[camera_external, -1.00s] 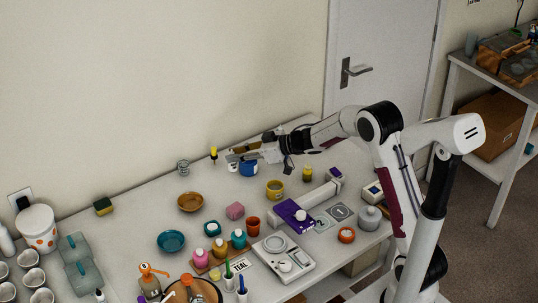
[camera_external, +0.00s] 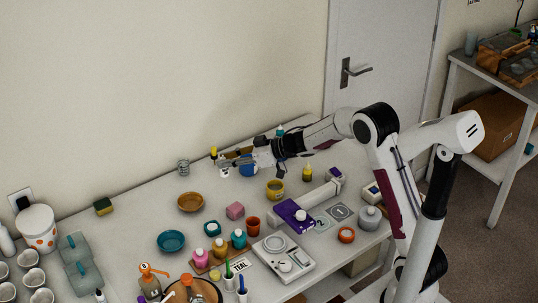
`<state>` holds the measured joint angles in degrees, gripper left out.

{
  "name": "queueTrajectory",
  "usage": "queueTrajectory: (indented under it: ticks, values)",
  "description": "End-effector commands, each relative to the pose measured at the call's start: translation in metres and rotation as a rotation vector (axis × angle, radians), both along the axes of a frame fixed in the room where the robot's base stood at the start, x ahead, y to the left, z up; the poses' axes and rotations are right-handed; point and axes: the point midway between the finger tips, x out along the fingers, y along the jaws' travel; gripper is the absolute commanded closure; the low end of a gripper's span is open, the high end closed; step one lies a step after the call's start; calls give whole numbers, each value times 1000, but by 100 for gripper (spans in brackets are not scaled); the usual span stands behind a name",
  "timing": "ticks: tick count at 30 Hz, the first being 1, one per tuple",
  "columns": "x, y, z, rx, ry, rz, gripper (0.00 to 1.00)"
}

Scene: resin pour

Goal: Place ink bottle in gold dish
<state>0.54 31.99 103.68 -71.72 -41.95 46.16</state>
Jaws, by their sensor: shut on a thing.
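The gold dish (camera_external: 190,203) is a shallow, empty brownish-gold bowl on the left middle of the table. My gripper (camera_external: 227,161) is at the back of the table, to the right of the dish and farther back. It is shut on a small pale thing, which I take to be the ink bottle (camera_external: 224,172). The bottle is small and partly hidden by the fingers, so its label and exact tilt cannot be read.
A yellow-topped dark item (camera_external: 214,154) stands close left of my gripper, with a wire coil (camera_external: 183,167) farther left. A blue pot (camera_external: 248,170) is beneath the gripper.

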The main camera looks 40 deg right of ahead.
Motion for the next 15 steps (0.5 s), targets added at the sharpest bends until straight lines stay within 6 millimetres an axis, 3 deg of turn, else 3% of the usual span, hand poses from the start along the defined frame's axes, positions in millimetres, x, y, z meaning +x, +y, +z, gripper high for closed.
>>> queueTrajectory:
  ticks: [9, 15]
  values:
    - [2, 86, 1, -3, -13, 89, 97]
    - [11, 127, 8, -5, -17, 96, 97]
